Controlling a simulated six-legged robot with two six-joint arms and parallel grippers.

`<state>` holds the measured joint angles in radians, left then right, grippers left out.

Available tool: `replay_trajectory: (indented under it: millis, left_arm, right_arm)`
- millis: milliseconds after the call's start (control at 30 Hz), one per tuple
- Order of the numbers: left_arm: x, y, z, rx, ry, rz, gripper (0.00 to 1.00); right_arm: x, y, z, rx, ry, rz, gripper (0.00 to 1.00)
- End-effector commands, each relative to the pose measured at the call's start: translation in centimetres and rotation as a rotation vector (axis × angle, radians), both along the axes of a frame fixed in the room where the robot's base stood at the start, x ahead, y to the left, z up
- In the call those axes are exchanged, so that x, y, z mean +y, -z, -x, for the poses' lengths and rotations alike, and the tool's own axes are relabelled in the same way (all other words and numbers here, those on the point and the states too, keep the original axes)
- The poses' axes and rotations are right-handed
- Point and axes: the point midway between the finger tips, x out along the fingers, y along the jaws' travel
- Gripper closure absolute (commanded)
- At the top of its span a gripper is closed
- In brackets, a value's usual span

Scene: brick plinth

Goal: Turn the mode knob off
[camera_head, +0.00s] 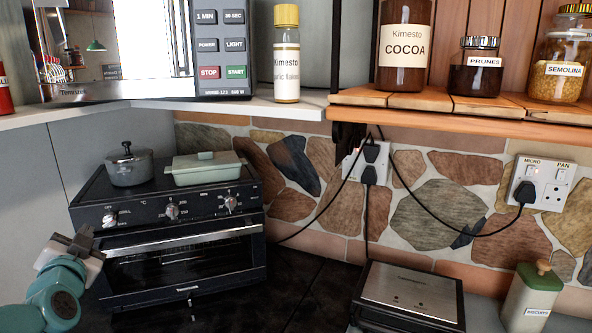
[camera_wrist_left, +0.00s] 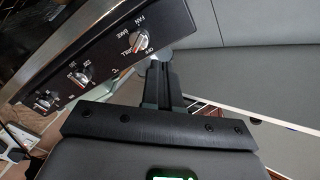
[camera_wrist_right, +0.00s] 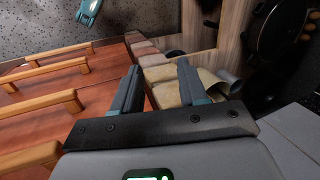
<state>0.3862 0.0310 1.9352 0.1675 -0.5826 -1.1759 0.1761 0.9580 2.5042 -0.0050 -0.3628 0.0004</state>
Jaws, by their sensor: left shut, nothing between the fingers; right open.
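The black toaster oven (camera_head: 185,240) stands on the counter with three knobs on its front panel. The mode knob (camera_head: 108,219) is the leftmost one. It also shows in the left wrist view (camera_wrist_left: 139,40), silver, with fan, bake, grill and off marks around it; its exact pointer setting is too small to tell. My left gripper (camera_head: 84,238) is shut and empty, just left of and below the mode knob in the head view. In the left wrist view its fingertips (camera_wrist_left: 160,64) are beside the knob; contact cannot be told. My right gripper (camera_wrist_right: 158,72) is open and empty, away from the oven.
A grey pot (camera_head: 130,165) and a pale green lidded dish (camera_head: 207,168) sit on the oven. A microwave (camera_head: 130,50) is on the shelf above. A dark press (camera_head: 410,296) and a biscuit tin (camera_head: 532,298) stand at right, with cables hanging behind.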

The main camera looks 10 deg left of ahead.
Motion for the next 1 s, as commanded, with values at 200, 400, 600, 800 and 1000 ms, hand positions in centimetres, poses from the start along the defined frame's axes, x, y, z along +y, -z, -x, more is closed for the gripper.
replay_trajectory:
  millis: [200,400,600,800,1000]
  left_arm:
    - [-0.4,1.5,0.2,-0.216,0.006,0.377,1.00]
    - [-0.9,3.6,0.4,-0.340,0.011,0.614,1.00]
    - [-1.0,4.9,0.1,-0.335,0.012,0.629,1.00]
    - [0.0,4.5,-2.0,-0.333,0.012,0.627,1.00]
    - [1.3,5.0,-4.3,-0.334,0.012,0.627,1.00]
  right_arm:
    - [0.0,0.7,0.0,0.000,0.000,0.000,0.57]
    - [0.0,1.7,0.0,0.000,0.000,0.000,0.57]
    - [0.0,2.2,0.0,0.000,0.000,0.000,0.57]
    - [0.0,0.6,0.0,0.000,0.000,0.000,0.57]
    - [0.0,0.5,0.0,0.000,0.000,0.000,0.57]
